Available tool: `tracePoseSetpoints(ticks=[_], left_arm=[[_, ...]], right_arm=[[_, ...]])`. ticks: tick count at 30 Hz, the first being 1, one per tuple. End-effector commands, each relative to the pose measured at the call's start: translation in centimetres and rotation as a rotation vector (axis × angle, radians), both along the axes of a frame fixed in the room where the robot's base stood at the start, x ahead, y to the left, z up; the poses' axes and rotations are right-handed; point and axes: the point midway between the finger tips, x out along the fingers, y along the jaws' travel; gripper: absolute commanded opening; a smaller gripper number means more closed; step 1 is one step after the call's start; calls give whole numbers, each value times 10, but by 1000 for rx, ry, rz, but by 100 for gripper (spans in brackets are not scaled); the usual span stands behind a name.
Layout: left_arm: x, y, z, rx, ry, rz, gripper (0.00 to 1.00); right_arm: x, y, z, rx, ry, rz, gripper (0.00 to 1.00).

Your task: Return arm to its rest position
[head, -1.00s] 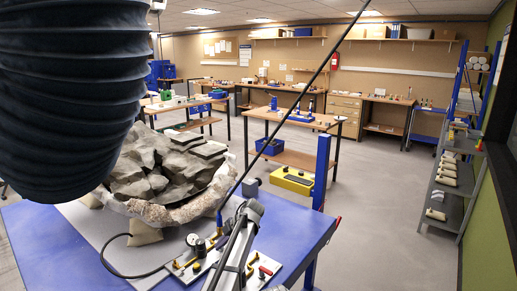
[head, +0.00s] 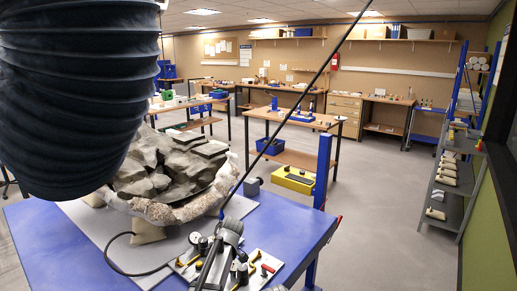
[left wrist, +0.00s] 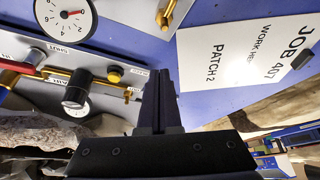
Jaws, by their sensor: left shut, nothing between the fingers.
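My left gripper (left wrist: 160,90) shows in the left wrist view. Its two dark fingers are together with nothing between them, above the blue table beside the valve panel (left wrist: 120,48). In the head view a grey, jointed shape, apparently part of an arm, stands over the panel (head: 260,262); I cannot make out fingers there. My right gripper is not in view.
A dark ribbed hose (head: 75,80) fills the upper left. A grey rock block (head: 165,165) in a pale jacket sits on the blue table (head: 285,225). A thin black line (head: 297,105) crosses the view. A printed card (left wrist: 245,50) lies near the panel.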

Motion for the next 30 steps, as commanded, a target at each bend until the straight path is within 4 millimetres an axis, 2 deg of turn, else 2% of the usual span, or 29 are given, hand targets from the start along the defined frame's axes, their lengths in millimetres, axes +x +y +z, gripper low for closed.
tracePoseSetpoints(ticks=[1,3,9,12,18,25,30], left_arm=[[-27,5,-3,-23,44,-88,0],[-54,8,-7,-59,109,-238,0],[-125,9,-15,-155,243,-684,0],[-151,8,-17,-188,278,-875,0],[-190,3,-19,-224,307,-1159,0],[-225,-2,-20,-239,312,-1411,0],[-233,-35,-20,-228,369,-1501,0]], right_arm=[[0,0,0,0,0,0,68],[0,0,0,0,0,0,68],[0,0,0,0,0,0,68],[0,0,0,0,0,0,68],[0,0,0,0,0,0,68],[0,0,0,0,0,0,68],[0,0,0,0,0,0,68]])
